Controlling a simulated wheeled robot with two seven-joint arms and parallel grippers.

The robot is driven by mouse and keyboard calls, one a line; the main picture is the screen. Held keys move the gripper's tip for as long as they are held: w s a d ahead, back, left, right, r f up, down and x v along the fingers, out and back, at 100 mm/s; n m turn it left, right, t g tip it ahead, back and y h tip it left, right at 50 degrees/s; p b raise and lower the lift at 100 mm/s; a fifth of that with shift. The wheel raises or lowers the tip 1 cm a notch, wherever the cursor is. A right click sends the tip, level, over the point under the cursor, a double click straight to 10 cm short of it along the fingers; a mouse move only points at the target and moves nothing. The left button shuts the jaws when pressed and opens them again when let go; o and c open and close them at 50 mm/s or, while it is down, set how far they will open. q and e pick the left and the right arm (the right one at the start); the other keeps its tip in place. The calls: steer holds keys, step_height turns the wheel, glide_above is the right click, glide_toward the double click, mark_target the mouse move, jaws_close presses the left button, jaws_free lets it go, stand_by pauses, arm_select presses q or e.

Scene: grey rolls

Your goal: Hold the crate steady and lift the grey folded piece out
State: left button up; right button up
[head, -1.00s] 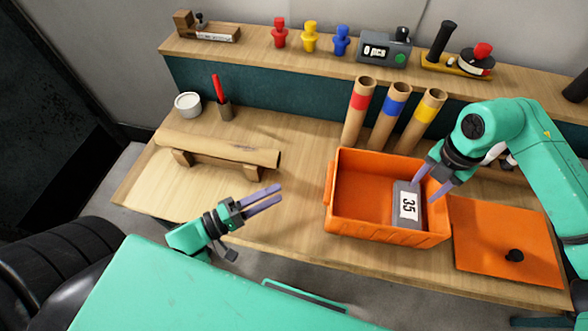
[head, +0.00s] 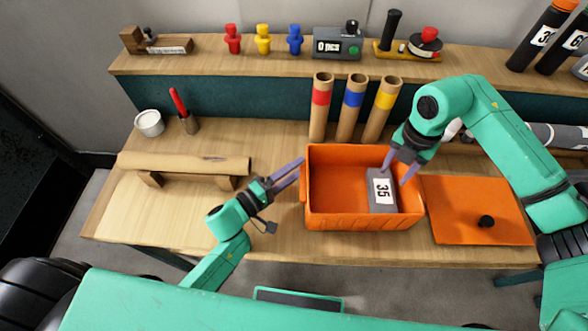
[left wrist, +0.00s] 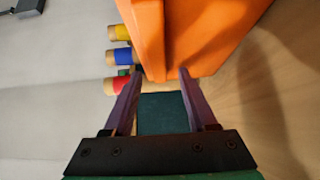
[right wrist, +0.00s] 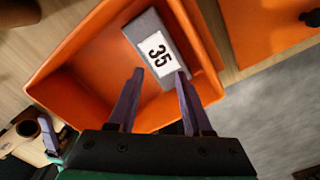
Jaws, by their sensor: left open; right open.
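The orange crate (head: 335,222) stands on the table, open at the top. The grey folded piece (head: 383,205) lies inside it at the right, with a white label reading 35. My left gripper (head: 302,170) is open at the crate's left wall. In the left wrist view the crate wall (left wrist: 205,40) is just ahead of the open fingers (left wrist: 157,88). My right gripper (head: 396,168) is open above the crate's right part, close to the grey piece. In the right wrist view the grey piece (right wrist: 150,32) is beyond the open fingers (right wrist: 156,78), with nothing between them.
An orange lid (head: 465,205) with a black knob lies right of the crate. Tubes with red (head: 321,97), blue and yellow bands stand behind it. The table's front left is clear.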

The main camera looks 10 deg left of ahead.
arm_select(q)
jaws_close()
stand_by(1.2)
arm_select(e)
steer(key=o, duration=0.8)
